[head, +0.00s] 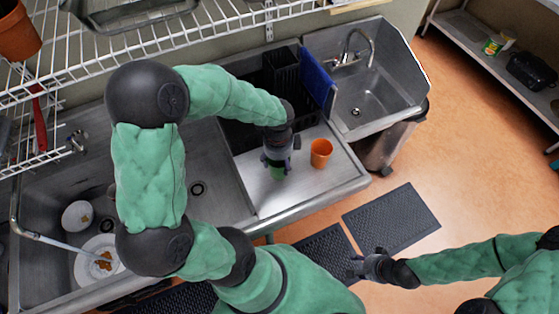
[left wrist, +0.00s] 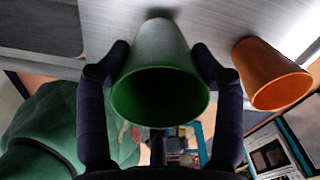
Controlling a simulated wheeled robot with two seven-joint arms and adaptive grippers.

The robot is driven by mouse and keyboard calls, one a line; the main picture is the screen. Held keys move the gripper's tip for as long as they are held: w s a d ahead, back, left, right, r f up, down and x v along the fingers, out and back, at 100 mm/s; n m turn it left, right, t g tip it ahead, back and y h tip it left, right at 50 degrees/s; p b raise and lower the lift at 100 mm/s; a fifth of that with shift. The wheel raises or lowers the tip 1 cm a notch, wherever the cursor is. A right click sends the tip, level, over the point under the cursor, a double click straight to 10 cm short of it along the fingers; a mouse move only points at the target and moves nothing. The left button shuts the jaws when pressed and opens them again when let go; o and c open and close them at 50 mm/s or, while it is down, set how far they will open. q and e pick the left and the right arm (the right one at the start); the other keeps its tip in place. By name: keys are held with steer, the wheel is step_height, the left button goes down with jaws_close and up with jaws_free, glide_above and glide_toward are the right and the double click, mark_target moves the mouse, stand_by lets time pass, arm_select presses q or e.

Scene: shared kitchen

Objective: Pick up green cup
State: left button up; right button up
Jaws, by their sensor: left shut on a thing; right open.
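The green cup (left wrist: 160,80) is between the two fingers of my left gripper (left wrist: 160,90), which is shut on it, in the left wrist view. In the head view only a small green part of the cup (head: 277,174) shows under my left gripper (head: 277,160), over the metal counter (head: 268,200). I cannot tell whether its base touches the counter. My right gripper (head: 370,266) is open and empty, above the floor mats at the lower right.
An orange cup (head: 320,153) stands on the counter just right of the green cup. A black rack (head: 281,70) and blue board (head: 317,78) are behind. The left sink holds a plate (head: 97,262) and a bowl (head: 77,215). A wire shelf (head: 225,38) hangs above.

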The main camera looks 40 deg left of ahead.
arm_select(q)
steer(key=s+d+r+p, duration=0.1)
steer(key=s+r, duration=0.3)
steer(key=r, duration=0.1)
steer(key=shift+d, duration=0.25)
steer(key=s, duration=0.1)
steer(key=s+d+r, duration=0.1)
steer(key=s, duration=0.1)
steer(key=s+d+r, duration=0.1)
steer(key=shift+s+r+p, duration=0.1)
steer(key=shift+s+p, duration=0.25)
steer(key=shift+p, duration=0.05)
steer(key=s, duration=0.1)
steer(key=s+d+r, duration=0.1)
steer(key=s, duration=0.1)
steer(key=shift+d+r, duration=0.1)
